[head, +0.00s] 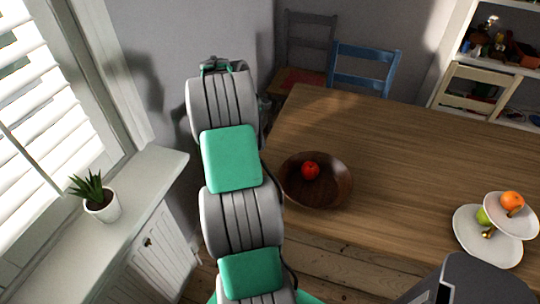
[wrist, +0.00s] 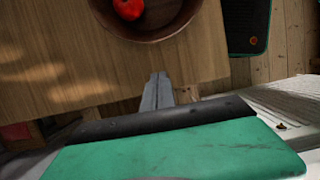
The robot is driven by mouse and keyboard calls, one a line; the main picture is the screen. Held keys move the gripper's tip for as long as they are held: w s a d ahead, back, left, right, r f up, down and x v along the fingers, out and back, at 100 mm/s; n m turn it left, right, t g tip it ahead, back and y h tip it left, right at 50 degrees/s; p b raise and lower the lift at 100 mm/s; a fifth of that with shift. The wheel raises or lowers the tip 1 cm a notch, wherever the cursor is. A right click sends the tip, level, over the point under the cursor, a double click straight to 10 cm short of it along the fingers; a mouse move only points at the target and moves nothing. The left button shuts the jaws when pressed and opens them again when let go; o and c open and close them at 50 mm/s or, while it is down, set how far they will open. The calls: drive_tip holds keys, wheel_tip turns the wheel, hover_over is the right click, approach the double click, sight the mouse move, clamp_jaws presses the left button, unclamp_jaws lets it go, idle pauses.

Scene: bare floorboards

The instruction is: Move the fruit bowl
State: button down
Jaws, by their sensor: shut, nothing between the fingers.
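The fruit bowl (head: 330,192) is dark brown wood and stands upright on the left part of the wooden table (head: 400,150). A red apple (head: 310,170) lies inside it. In the wrist view the bowl (wrist: 158,34) is at the top edge, partly cut off, with the apple (wrist: 128,9) in it. My gripper (wrist: 157,78) is shut and empty, its fingertips close together. In the picture they lie just below the bowl's rim, over the table edge, with a gap between. In the head view my arm hides the gripper.
A white two-tier stand (head: 487,238) with an orange and a green fruit is at the table's right. A blue chair (head: 365,68) and a cream chair (head: 475,90) stand behind. A potted plant (head: 100,202) sits on the left sill. The table's middle is clear.

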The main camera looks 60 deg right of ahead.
drive_tip(key=x, duration=0.8)
drive_tip(key=shift+f+b, duration=0.3)
drive_tip(key=shift+f, duration=0.05)
drive_tip(key=shift+s+d+f+p, duration=0.1)
drive_tip(key=shift+s+d+p, duration=0.1)
drive_tip(key=shift+s, duration=0.8)
drive_tip(key=shift+s+d+f+p, duration=0.15)
drive_tip(key=shift+s+d+p, duration=0.05)
drive_tip(key=shift+s, duration=0.85)
